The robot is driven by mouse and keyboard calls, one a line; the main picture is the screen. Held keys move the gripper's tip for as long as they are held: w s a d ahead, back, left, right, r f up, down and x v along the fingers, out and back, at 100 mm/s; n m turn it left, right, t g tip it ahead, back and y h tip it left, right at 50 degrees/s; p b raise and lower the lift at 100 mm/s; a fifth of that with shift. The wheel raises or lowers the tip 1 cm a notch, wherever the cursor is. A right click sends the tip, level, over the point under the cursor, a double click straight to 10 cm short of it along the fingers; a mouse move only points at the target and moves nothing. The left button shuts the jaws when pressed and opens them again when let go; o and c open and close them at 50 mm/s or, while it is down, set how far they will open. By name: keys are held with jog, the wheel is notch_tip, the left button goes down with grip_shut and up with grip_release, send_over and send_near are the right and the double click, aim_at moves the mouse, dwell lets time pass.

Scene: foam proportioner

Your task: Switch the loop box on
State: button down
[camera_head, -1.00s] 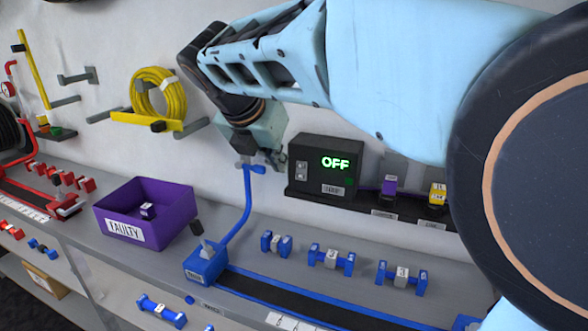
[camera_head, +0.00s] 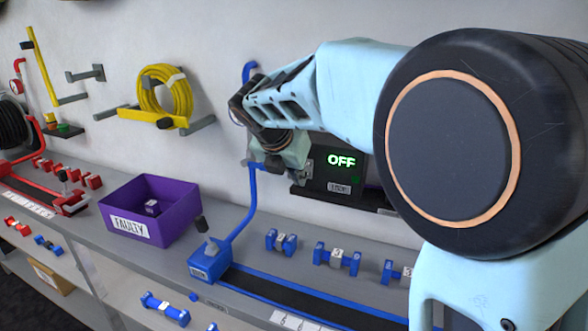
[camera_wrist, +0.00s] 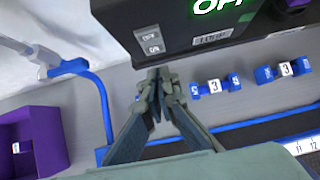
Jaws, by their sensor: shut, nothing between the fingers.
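The loop box (camera_head: 343,172) is a black box on the wall with a green lit "OFF" on its front. In the wrist view the closed fingertips (camera_wrist: 158,75) are empty and appear just below the box's lower edge, under the switches. I cannot tell whether they touch the box.
A blue bent rod (camera_head: 250,205) rises from a blue block on the bench, left of my gripper. A purple "FAULTY" bin (camera_head: 175,212) stands further left. Several blue dumbbell-shaped parts with numbered tags (camera_head: 337,256) lie below the box. A yellow hose coil (camera_head: 162,95) hangs on the wall.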

aim_at(307, 168)
jog(key=shift+w+d+f, duration=0.1)
jog(key=shift+w+d, duration=0.15)
jog(key=shift+w, duration=0.3)
jog(key=shift+w+d, duration=0.25)
jog(key=shift+w, duration=0.3)
jog(key=shift+w+f+p, duration=0.15)
jog(key=shift+w+p, duration=0.1)
jog(key=shift+p, duration=0.35)
jog(key=shift+r, duration=0.2)
